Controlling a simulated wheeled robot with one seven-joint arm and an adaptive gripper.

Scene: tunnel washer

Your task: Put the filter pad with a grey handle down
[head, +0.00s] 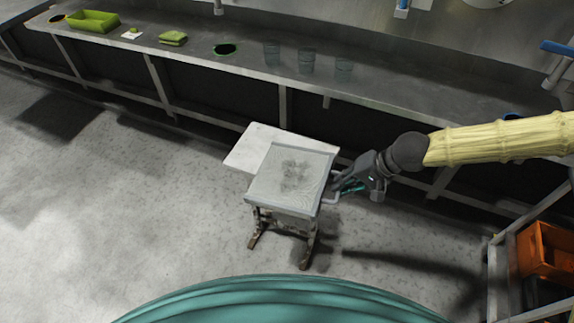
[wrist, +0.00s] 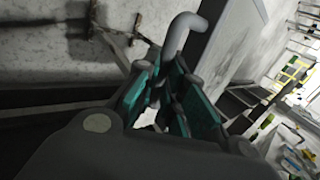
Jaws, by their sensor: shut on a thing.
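The filter pad (head: 290,178) is a square, pale grey mesh panel with a dark smudge in its middle. It is close to level, over a small stand, and hides much of the stand's top. My gripper (head: 347,187) is at the pad's right edge, shut on its grey handle. In the wrist view the curved grey handle (wrist: 181,32) rises from between the teal fingers (wrist: 168,103), with the pad's edge beside it. The stand has a white top (head: 262,140) and rusty legs. I cannot tell whether the pad touches the top.
A long steel counter (head: 190,50) runs behind, with a green tray (head: 93,21), folded green cloths (head: 173,38) and clear glasses (head: 306,60). An orange crate (head: 545,250) sits in a rack at right. The floor left of the stand is clear.

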